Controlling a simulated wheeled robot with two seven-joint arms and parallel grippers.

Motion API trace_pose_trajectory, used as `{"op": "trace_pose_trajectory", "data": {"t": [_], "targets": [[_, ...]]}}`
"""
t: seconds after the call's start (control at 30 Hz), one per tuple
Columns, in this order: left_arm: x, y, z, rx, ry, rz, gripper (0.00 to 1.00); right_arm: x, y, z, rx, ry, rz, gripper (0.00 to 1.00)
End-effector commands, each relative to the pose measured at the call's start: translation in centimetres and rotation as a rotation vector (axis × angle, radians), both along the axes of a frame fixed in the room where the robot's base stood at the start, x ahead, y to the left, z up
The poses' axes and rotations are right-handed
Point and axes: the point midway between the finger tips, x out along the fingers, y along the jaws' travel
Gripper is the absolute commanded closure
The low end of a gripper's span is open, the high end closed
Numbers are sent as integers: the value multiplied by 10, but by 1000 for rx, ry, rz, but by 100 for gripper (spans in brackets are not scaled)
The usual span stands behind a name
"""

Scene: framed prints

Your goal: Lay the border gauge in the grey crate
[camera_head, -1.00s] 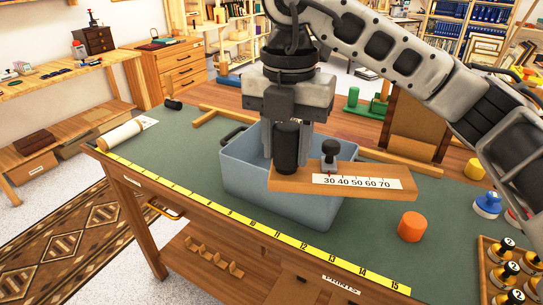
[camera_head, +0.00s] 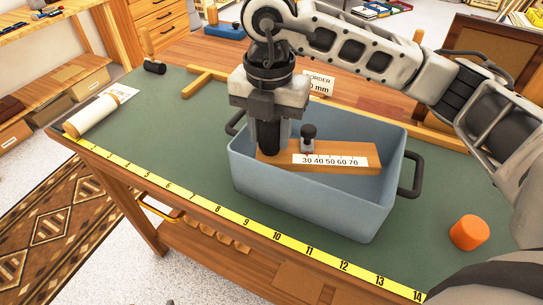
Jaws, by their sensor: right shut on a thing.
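The border gauge is a wooden bar (camera_head: 368,157) with a white number strip and a small black knob. It is inside the grey crate (camera_head: 300,202), within its walls; I cannot tell whether it touches the floor. My right gripper (camera_head: 268,150) comes down into the crate's left part and is shut on the gauge's left end, at a black grip. The fingers are partly hidden by that grip and the crate wall. The crate has dark handles at both ends and stands on the green mat. My left gripper is not in view.
A yellow ruler strip (camera_head: 210,212) runs along the bench's front edge. A rolled print (camera_head: 92,117) lies at the left. The green mat left of the crate is clear.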

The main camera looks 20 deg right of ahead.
Motion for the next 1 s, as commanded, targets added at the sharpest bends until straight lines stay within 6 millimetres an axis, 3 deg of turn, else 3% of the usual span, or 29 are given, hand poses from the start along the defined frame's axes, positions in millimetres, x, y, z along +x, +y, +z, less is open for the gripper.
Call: {"op": "trace_pose_trajectory", "data": {"t": [0.6, 0.97, 1.0], "targets": [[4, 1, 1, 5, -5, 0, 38, 0, 0, -67, 0, 0, 0, 99], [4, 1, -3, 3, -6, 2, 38, 0, 0, -72, -1, -2, 0, 99], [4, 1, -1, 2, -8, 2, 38, 0, 0, -71, 0, -1, 0, 55]]}}
